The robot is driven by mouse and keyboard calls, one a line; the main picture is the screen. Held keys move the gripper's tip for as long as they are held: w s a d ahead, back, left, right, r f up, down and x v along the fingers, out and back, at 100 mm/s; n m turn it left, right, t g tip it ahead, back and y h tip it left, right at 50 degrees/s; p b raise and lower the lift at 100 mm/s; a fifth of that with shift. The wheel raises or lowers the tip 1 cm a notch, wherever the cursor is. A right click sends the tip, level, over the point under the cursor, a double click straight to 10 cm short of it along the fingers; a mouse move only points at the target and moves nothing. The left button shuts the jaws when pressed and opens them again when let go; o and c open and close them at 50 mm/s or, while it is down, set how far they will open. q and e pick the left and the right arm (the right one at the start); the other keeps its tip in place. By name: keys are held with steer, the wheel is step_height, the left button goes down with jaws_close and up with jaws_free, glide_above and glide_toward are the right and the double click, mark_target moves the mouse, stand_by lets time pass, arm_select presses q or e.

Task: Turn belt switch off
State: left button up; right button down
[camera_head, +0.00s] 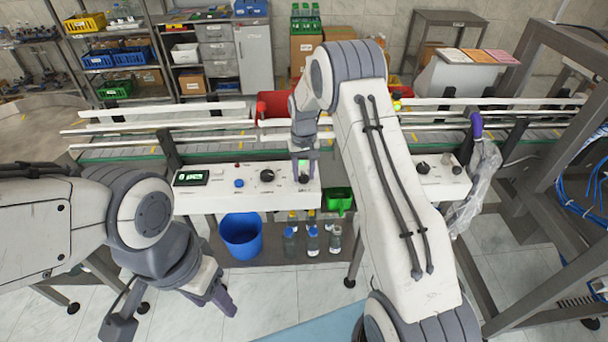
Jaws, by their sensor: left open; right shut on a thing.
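The white control panel (222,202) runs along the front of the conveyor belt (215,156). My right gripper (304,172) points down at the right end of this panel and is shut on a small dark switch (304,179). The fingers cover most of the switch, so I cannot tell its setting. A green glow shows between the fingers. My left gripper (170,312) is open and empty at the lower left, well in front of the panel and apart from it.
A green display (191,177), a blue button (239,183) and a black knob (267,175) sit left of the switch. A blue bin (241,237) and several bottles stand on the shelf below. A green bin (338,200) hangs right of the panel. A red bin (273,105) stands behind.

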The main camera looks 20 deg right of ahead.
mark_target(304, 175)
steer(key=shift+n+b, duration=0.35)
steer(key=shift+n, duration=1.65)
steer(key=shift+r, duration=0.1)
steer(key=shift+c, duration=2.1)
jaws_free()
step_height(304, 175, up, 10)
steer(key=b, duration=0.2)
steer(key=shift+r, duration=0.2)
